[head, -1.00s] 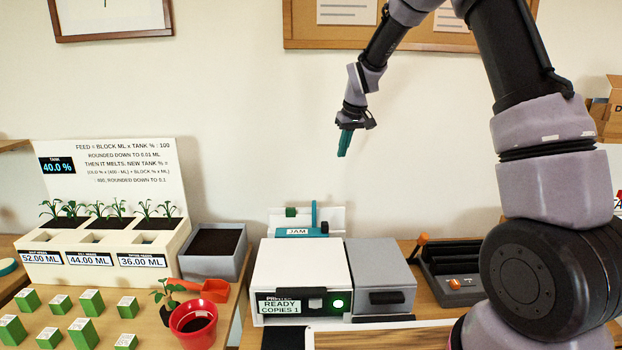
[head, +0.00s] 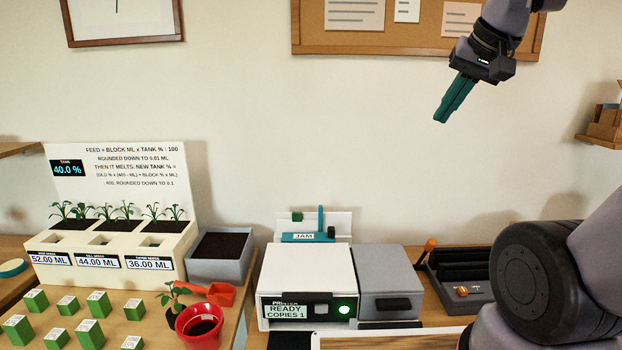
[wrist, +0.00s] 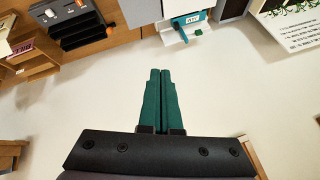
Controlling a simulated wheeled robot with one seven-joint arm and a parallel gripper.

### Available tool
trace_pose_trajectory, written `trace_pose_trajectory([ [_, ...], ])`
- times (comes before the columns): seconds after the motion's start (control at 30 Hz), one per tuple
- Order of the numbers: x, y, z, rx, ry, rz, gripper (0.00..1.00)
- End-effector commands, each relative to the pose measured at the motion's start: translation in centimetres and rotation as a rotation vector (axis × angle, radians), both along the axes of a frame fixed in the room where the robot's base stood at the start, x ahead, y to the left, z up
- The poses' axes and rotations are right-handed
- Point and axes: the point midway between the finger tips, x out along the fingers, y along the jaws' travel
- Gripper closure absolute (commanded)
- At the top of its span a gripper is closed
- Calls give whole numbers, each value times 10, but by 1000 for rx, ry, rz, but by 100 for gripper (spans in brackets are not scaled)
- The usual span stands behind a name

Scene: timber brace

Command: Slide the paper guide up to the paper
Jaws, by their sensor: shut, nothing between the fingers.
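The white printer (head: 305,283) stands on the desk with a lit green button and a label reading "READY COPIES 1". At its back is the paper feed, with a teal bar labelled "JAM" (head: 305,237), an upright teal piece (head: 320,219) and a small green block (head: 297,216) against a white back plate. I cannot tell for sure which piece is the paper guide. My gripper (head: 440,121) is high in front of the wall, up and to the right of the feed, touching nothing. Its teal fingers (wrist: 160,72) are together and empty in the wrist view, where the feed (wrist: 188,24) shows beyond them.
A grey box with a dark handle (head: 387,284) adjoins the printer on the right. A dark slotted tray (head: 462,270) stands farther right. A planter (head: 110,240), a red pot (head: 199,327) and several green blocks (head: 90,333) are on the left. The air above the printer is clear.

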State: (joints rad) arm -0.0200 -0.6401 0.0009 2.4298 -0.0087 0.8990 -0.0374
Motion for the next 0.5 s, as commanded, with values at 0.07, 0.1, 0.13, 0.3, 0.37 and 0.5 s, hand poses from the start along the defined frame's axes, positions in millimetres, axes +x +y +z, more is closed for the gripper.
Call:
trace_pose_trajectory([
  [0.07,-17,-2,-2,17,-13,-27,100],
  [0.1,-23,-3,-4,24,-14,-36,100],
  [0.13,-26,-3,-5,27,-15,-42,100],
  [0.3,-33,-4,-8,37,-16,-56,100],
  [0.37,-33,-4,-8,37,-16,-56,100],
  [0.5,-33,-4,-7,38,-17,-55,100],
])
